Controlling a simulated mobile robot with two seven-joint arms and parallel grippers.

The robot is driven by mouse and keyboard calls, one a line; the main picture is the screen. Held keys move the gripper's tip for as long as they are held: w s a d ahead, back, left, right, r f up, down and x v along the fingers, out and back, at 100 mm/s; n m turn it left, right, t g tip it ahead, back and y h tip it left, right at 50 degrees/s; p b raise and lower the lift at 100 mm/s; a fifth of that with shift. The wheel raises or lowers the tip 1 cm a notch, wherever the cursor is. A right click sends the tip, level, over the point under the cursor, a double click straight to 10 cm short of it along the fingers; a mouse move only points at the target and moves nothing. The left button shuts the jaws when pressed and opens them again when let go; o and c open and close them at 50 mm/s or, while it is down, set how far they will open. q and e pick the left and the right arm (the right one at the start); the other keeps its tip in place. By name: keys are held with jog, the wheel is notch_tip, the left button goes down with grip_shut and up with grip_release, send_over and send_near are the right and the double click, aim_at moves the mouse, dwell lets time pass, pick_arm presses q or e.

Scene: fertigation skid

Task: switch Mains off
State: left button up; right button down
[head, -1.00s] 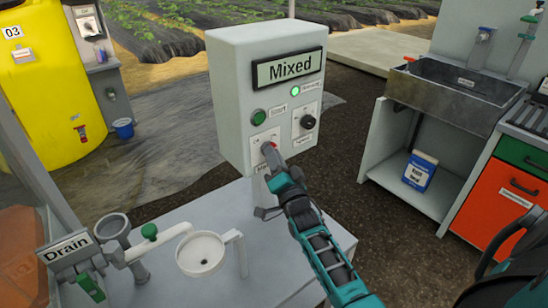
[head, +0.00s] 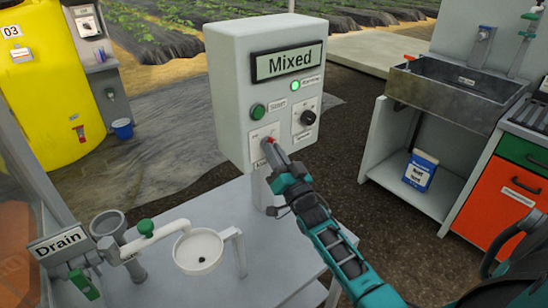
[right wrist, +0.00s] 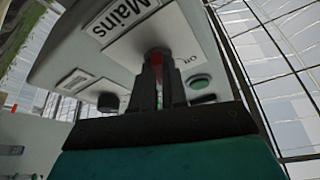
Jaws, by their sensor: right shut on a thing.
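The grey control box (head: 229,100) stands on a post above the bench. The right gripper is shut on this knob. In the right wrist view the fingers (right wrist: 160,82) close around the red knob (right wrist: 158,57), beside the "Mains" label (right wrist: 122,20) and an "Off" mark. The knob's exact pointing is hidden. My left gripper is not in view.
On the box are a green button (head: 258,111), a black selector knob (head: 307,118) and a lit green lamp (head: 295,86). A sink (head: 455,92) is at right.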

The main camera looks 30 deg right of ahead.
jog(key=n+y, duration=0.3)
jog(key=n, duration=0.3)
jog(key=n+g+y+b, duration=0.1)
jog(key=n+y, duration=0.2)
jog(key=n, duration=0.3)
jog(key=d+n+g+y+b, duration=0.1)
jog(key=n+y, duration=0.2)
jog(key=n, duration=0.4)
jog(key=shift+r, duration=0.2)
jog(key=shift+n+y, duration=0.3)
jog(key=shift+n, duration=0.2)
jog(key=c, duration=1.3)
grip_release()
jog(key=shift+g, duration=0.3)
jog(key=shift+o, duration=0.7)
jog(key=shift+w+f, duration=0.1)
jog(key=v, duration=1.3)
